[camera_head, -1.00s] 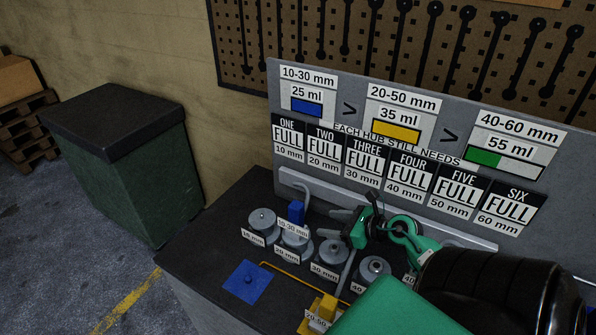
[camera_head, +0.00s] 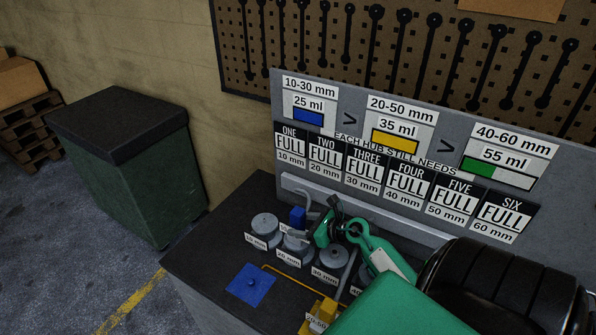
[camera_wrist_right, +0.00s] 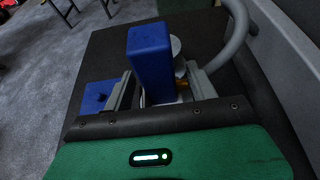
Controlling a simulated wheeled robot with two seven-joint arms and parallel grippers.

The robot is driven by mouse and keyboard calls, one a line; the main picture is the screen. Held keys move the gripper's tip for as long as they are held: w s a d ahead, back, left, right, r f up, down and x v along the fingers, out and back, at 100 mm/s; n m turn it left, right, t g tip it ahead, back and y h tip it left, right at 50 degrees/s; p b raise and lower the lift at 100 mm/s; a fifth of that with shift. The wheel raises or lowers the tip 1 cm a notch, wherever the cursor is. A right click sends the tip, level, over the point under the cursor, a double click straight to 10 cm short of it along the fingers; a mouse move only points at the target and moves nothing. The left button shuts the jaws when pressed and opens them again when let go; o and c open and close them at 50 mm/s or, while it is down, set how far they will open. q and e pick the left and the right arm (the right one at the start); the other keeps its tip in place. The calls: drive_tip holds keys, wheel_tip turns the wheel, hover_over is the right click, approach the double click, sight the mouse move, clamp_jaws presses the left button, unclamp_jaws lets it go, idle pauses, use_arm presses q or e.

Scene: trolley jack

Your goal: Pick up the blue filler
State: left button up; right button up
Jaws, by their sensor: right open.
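In the right wrist view the blue block (camera_wrist_right: 150,55) rises between the two finger tips. My right gripper (camera_head: 305,228) comes in from the right, close beside the filler. In the right wrist view the right gripper (camera_wrist_right: 160,88) is open, with a finger on each side of the block and a gap visible. My left gripper is not in view.
Grey hubs (camera_head: 264,227) with size labels stand around the filler. A blue square mat (camera_head: 250,284) lies in front. A sign board (camera_head: 440,225) rises behind. A green bin (camera_head: 135,185) stands left.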

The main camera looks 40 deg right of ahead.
sight(293, 222)
drive_tip(key=shift+p+x, duration=0.45)
drive_tip(key=shift+x, duration=1.2)
drive_tip(key=shift+r, duration=0.1)
drive_tip(key=shift+c, duration=0.5)
drive_tip(key=c, duration=1.1)
drive_tip(key=shift+o, duration=0.2)
drive_tip(key=shift+w+r, duration=0.1)
drive_tip(key=shift+r, duration=0.15)
